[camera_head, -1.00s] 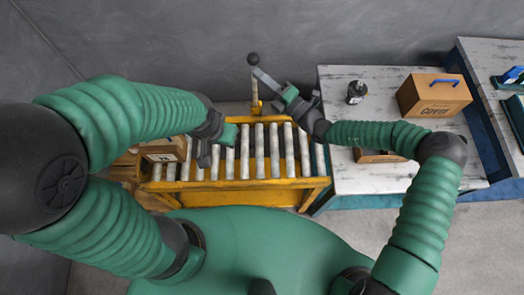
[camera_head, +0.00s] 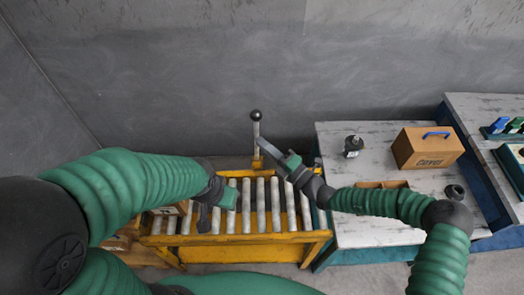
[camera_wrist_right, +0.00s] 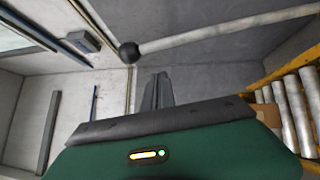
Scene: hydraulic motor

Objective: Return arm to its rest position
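My right arm reaches in from the right in the head view. Its gripper (camera_head: 264,145) is beside the upright lever (camera_head: 256,130), whose dark ball knob stands above the fingertips. In the right wrist view the gripper fingers (camera_wrist_right: 157,92) lie close together with nothing between them. The lever (camera_wrist_right: 220,30) crosses above them there, apart from them in the picture. My left arm comes in from the left, and its gripper (camera_head: 212,205) is over the left part of the roller conveyor. Its fingers are too unclear to tell their opening.
The yellow-framed roller conveyor (camera_head: 318,237) lies below both grippers. A table (camera_head: 340,185) on the right bears a dark bottle-like part (camera_head: 353,146), a cardboard box (camera_head: 427,148) with a blue handle and an open box (camera_head: 382,184). A grey wall stands behind.

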